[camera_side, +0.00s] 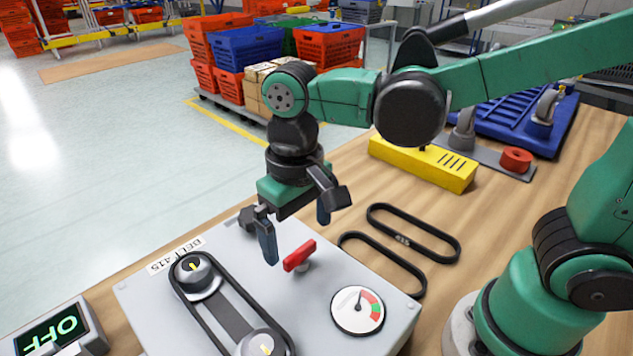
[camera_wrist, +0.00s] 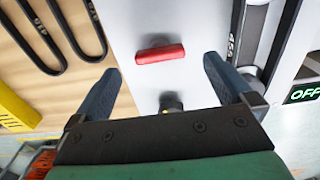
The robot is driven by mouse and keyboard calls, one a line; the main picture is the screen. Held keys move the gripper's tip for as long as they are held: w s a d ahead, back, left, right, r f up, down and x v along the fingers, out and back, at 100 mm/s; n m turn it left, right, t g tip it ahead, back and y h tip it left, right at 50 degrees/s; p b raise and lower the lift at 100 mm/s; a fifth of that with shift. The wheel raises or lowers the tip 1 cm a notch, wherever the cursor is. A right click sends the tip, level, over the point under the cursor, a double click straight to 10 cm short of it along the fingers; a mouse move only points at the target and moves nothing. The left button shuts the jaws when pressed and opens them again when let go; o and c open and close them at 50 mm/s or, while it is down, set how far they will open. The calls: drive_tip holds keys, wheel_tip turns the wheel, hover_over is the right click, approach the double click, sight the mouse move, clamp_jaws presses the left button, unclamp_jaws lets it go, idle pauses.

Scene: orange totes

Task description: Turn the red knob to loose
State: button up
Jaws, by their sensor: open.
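The red knob (camera_side: 299,256) is a bar-shaped handle on a short stem, standing on top of the grey box (camera_side: 205,252). In the wrist view the red knob (camera_wrist: 160,54) lies crosswise, ahead of the fingertips and between their lines. My gripper (camera_side: 296,232) is open and empty, pointing down above the box just behind and over the knob. In the wrist view my gripper's fingers (camera_wrist: 158,80) are spread wide and do not touch the knob.
A black belt (camera_side: 237,310) runs around two pulleys on the box, left of the knob. Two loose belts (camera_side: 413,233) lie on the wooden table. A yellow block (camera_side: 424,163) and a blue tray (camera_side: 520,122) stand farther back. A display (camera_side: 54,331) reads OFF.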

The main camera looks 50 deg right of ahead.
sight(300, 250)
drive_tip(key=shift+f, duration=1.65)
drive_tip(key=c, duration=1.2)
